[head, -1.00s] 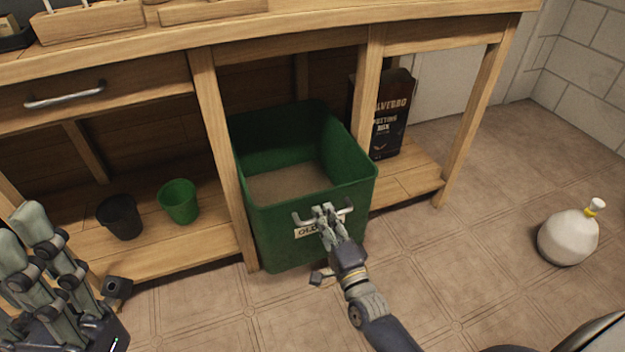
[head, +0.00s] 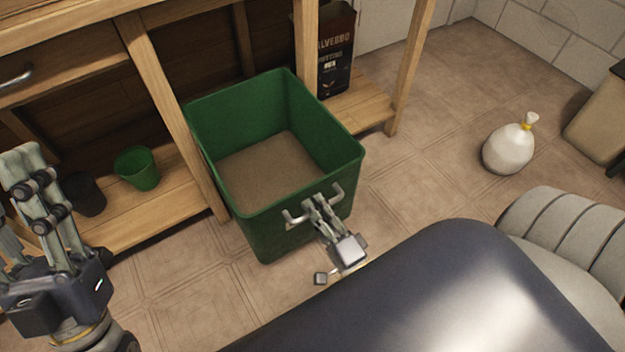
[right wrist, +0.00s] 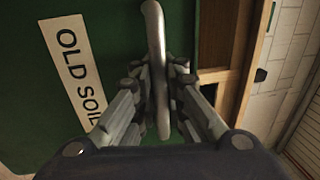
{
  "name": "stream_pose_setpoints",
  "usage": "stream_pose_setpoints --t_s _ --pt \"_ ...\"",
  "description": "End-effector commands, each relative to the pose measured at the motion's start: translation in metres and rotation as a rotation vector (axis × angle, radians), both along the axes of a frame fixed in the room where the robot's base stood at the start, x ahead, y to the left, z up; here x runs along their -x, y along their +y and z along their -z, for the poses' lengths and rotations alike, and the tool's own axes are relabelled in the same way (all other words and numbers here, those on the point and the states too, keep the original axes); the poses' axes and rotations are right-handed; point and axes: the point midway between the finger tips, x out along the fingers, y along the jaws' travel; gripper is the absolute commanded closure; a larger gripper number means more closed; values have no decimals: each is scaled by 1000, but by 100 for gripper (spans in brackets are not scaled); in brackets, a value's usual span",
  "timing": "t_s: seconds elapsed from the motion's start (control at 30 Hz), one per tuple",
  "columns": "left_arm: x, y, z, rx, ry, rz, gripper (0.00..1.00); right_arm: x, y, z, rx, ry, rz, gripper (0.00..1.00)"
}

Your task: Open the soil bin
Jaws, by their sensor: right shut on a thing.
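The green soil bin (head: 350,163) stands at the bench opening, pulled well forward, with its top uncovered. Brown soil (head: 270,172) lies inside. My right gripper (head: 314,207) is shut on the metal bar handle (head: 337,191) on the bin's front. In the right wrist view the handle (right wrist: 156,50) runs between the fingers, beside the label reading "OLD SOIL" (right wrist: 70,62). My left gripper (head: 22,195) is at the left edge, partly cut off, open and empty, away from the bin.
A green pot (head: 137,170) and a black pot (head: 84,194) stand on the low shelf left of the bin. A potting mix bag (head: 336,50) stands behind, right. A white tied sack (head: 509,148) sits on the floor at right. The bench post (head: 172,115) is close to the bin's left side.

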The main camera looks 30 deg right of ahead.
Motion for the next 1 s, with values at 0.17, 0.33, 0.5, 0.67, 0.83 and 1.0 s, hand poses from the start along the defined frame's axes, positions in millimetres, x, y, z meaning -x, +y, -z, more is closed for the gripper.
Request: stream_pose_setpoints --t_s 0.17,0.33,0.5,0.67,0.83,1.0 --pt "0 0 0 -1 2 0 60 1 0 3 1 6 0 100" --pt "0 0 0 -1 2 -1 60 1 0 3 1 7 0 85" --pt "0 0 0 0 1 0 60 1 0 2 0 5 0 81" --pt "0 0 0 0 0 0 60 1 0 1 0 3 0 81" --pt "0 0 0 0 0 0 60 12 0 4 0 7 -1 81" --pt "0 0 0 0 0 0 60 45 -2 11 0 9 -1 81"
